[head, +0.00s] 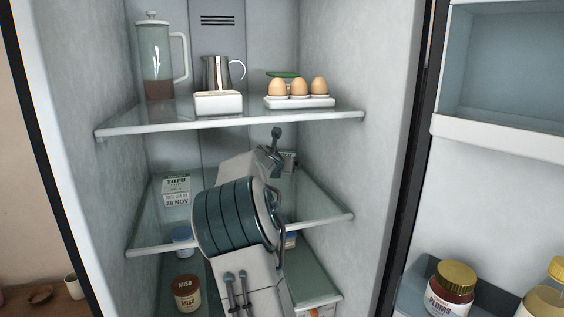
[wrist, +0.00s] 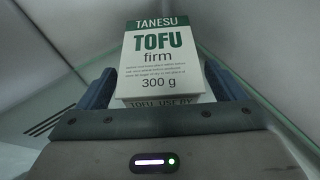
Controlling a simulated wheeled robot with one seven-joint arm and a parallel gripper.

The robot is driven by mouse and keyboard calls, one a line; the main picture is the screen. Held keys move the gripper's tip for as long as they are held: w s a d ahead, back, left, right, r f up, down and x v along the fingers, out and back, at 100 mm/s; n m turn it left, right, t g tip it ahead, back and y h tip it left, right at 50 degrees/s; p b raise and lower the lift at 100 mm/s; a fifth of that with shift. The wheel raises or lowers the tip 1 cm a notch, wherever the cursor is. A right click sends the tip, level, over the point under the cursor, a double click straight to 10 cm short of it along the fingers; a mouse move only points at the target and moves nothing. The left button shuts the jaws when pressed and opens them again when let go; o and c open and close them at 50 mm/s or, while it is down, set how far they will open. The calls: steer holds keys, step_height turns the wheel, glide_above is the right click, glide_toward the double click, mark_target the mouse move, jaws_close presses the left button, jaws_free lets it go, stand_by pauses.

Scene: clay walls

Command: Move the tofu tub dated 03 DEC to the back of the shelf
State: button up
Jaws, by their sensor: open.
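In the wrist view, a white and green tofu tub (wrist: 162,62) sits between the two blue fingers of my gripper (wrist: 160,88). Its top reads TANESU TOFU firm 300 g. Only the upper line of its front label shows, so its date cannot be read. The fingers are open, one on each side of the tub; I cannot tell whether they touch it. In the head view my arm hides most of this spot on the middle shelf (head: 150,222). Another tofu tub (head: 176,190), dated 28 NOV, stands at the left of that shelf.
The upper shelf (head: 130,124) holds a pitcher (head: 157,65), a steel jug (head: 218,72), a white dish (head: 218,103) and an egg tray (head: 300,102). A miso jar (head: 187,293) stands below. The fridge side walls are close. A plums jar (head: 450,287) sits in the door.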

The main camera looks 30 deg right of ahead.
steer(key=shift+w+d+f, duration=0.2)
steer(key=shift+w+d, duration=0.1)
steer(key=shift+d, duration=0.05)
steer(key=c, duration=1.3)
steer(key=shift+a, duration=0.15)
steer(key=shift+w+a, duration=0.95)
